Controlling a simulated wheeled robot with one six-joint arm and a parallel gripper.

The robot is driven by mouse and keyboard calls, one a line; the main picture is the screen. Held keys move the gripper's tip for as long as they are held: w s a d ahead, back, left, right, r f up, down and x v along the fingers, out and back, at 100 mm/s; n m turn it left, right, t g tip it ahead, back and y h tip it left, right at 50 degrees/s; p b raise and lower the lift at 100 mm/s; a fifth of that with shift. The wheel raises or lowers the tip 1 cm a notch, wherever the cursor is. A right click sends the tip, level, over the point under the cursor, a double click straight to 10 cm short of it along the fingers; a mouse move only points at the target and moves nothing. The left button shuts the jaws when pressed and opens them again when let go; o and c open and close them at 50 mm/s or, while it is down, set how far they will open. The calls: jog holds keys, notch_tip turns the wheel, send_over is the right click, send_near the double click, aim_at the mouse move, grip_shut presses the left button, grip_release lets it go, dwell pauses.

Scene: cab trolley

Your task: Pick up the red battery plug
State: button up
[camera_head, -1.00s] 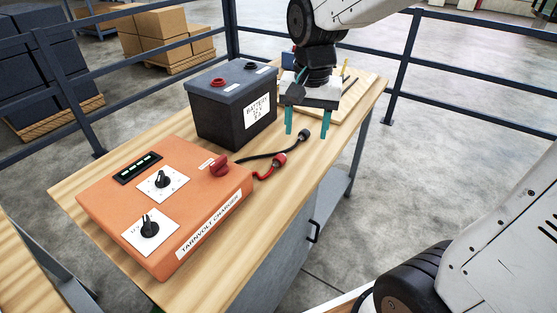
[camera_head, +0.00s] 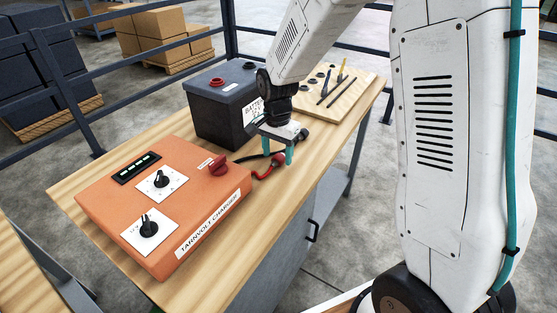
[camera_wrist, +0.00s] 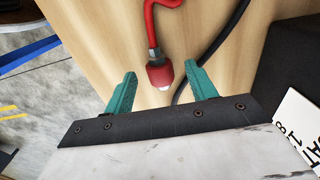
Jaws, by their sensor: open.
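In the head view the red plug (camera_head: 278,158) is partly hidden by the gripper. My gripper (camera_wrist: 161,82) is open, its two teal fingers to either side of the plug's end, not visibly touching it. In the head view the gripper (camera_head: 278,158) points down over the plug. The height of the fingertips above the bench is hard to tell.
A black cable (camera_wrist: 212,48) runs close by the right finger. The orange charger (camera_head: 160,205) stands to the left, and the dark battery (camera_head: 222,112) stands behind. A wooden board with tools (camera_head: 335,100) lies at the back right.

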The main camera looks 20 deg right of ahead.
jog(key=shift+f, duration=0.7)
jog(key=c, duration=1.2)
jog(key=shift+r, duration=0.15)
jog(key=shift+r, duration=0.65)
notch_tip(320, 180, up, 2)
jog(key=shift+r, duration=0.2)
jog(key=s+a, duration=0.2)
jog(key=s, duration=0.3)
jog(key=s+a, duration=0.2)
jog(key=s, duration=0.2)
jog(key=s+a+r, duration=0.1)
jog(key=s+a, duration=0.1)
jog(key=s, duration=0.3)
jog(key=shift+s+a, duration=0.25)
jog(key=shift+s, duration=0.05)
